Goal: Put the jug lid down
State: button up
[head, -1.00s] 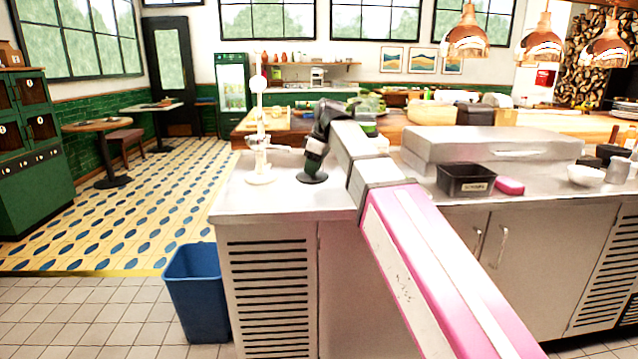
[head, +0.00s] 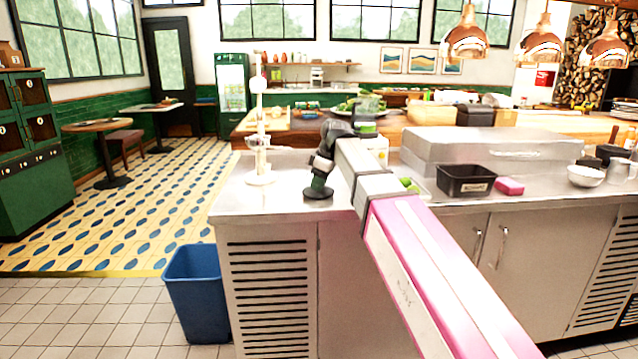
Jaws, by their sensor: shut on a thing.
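The jug lid (head: 318,194) shows as a small dark disc at the left part of the steel counter (head: 285,205). My gripper (head: 319,184) points down and is shut on the lid from above. The lid looks level and is low over the counter top. I cannot tell whether it touches the surface. The fingers are small here, and their grip on the lid is hard to make out. No jug can be clearly made out.
A white stand-like device (head: 259,165) stands left of the lid. Bare counter lies around the lid and towards the front edge. Right of my arm are a black bin (head: 466,181), a pink block (head: 509,186) and a white bowl (head: 586,176). A blue waste bin (head: 197,295) stands on the floor.

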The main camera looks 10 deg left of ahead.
aim_at(330, 191)
jog(key=o, duration=0.9)
jog(key=shift+f, duration=0.1)
jog(key=v, duration=1.2)
